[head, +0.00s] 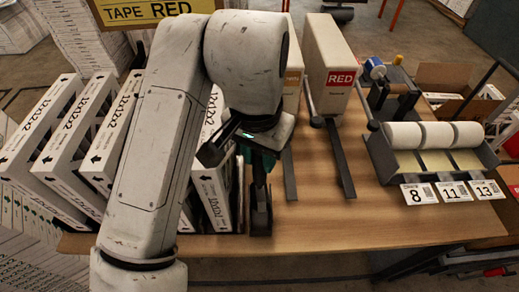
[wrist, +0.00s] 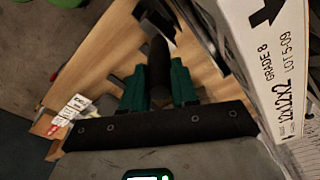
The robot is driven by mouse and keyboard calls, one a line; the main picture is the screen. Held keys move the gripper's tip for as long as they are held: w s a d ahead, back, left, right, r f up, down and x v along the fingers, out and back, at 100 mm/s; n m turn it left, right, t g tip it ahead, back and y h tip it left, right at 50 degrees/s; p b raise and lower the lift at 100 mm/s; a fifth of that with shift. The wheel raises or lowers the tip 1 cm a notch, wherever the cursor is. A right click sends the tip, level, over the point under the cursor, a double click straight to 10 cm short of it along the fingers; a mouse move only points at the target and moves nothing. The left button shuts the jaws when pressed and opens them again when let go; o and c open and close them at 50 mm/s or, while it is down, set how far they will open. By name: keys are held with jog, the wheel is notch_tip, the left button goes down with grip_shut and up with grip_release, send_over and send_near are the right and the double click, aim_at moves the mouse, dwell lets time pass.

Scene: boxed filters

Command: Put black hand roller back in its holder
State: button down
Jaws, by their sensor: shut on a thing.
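My gripper (head: 262,160) is over the front part of the table, just right of the standing filter boxes. In the wrist view, its green fingers (wrist: 158,88) are shut on the black hand roller (wrist: 158,58) by its dark handle. The roller (head: 260,183) hangs below the fingers in the head view, roughly upright. A dark narrow holder (head: 261,222) stands on the table directly under it. I cannot tell whether the roller's lower end is inside the holder or only above it; dark parts overlap there.
White filter boxes (head: 72,140) stand in a row close on the left; one box (wrist: 268,65) is near the gripper. Dark rails (head: 340,160) and a red-labelled box (head: 330,60) are to the right. A label-roll dispenser (head: 435,150) sits farther right. Bare table (head: 320,215) lies between.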

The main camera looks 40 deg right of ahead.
aim_at(260, 187)
jog(key=shift+f+b, duration=3.75)
jog(key=shift+f, duration=1.65)
jog(key=c, duration=0.8)
grip_release()
jog(key=r, duration=0.7)
jog(key=a+r, duration=0.1)
jog(key=r, duration=0.2)
jog(key=shift+s+r, duration=0.25)
jog(key=shift+r, duration=0.1)
